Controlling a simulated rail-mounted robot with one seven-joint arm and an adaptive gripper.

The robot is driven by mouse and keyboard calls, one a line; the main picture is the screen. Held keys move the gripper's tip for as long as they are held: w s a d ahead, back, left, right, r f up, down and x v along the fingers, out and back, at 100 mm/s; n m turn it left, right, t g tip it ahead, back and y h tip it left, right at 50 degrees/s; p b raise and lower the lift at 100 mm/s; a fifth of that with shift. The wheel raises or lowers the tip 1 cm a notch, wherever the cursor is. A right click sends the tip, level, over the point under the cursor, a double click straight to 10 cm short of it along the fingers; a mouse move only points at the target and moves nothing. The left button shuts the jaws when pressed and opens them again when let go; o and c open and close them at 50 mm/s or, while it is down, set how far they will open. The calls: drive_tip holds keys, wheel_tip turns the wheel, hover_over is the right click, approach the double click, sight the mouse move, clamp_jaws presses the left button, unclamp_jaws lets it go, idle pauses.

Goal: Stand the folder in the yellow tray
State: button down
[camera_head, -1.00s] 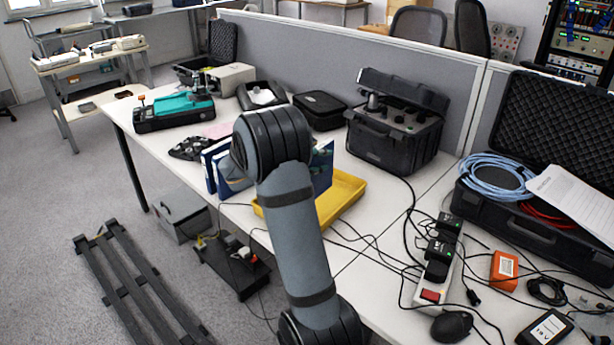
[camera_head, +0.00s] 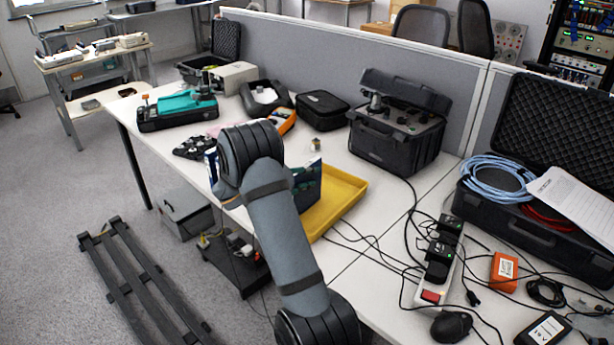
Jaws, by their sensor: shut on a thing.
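The yellow tray (camera_head: 347,193) lies on the white table in the middle of the head view, its left part hidden by my arm. A dark blue folder (camera_head: 309,187) shows upright just right of my arm, over the tray's left part. Its lower edge and left side are hidden, so I cannot tell whether it touches the tray floor. My gripper is hidden behind my own arm. A sliver of another blue folder or binder (camera_head: 211,168) shows left of my arm.
A black open case with knobs (camera_head: 397,130) stands right of the tray, near the grey partition. A black pouch (camera_head: 322,110) and an orange item (camera_head: 288,122) lie behind. Cables cross the table right of the tray. A black tool holder (camera_head: 195,147) lies left.

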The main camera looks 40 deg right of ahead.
drive_tip(key=shift+f, duration=0.15)
drive_tip(key=c, duration=1.5)
unclamp_jaws()
drive_tip(key=shift+c, duration=0.2)
drive_tip(key=shift+o, duration=0.7)
drive_tip(key=b+v, duration=0.1)
drive_tip(key=v, duration=1.1)
drive_tip(key=shift+r, duration=0.2)
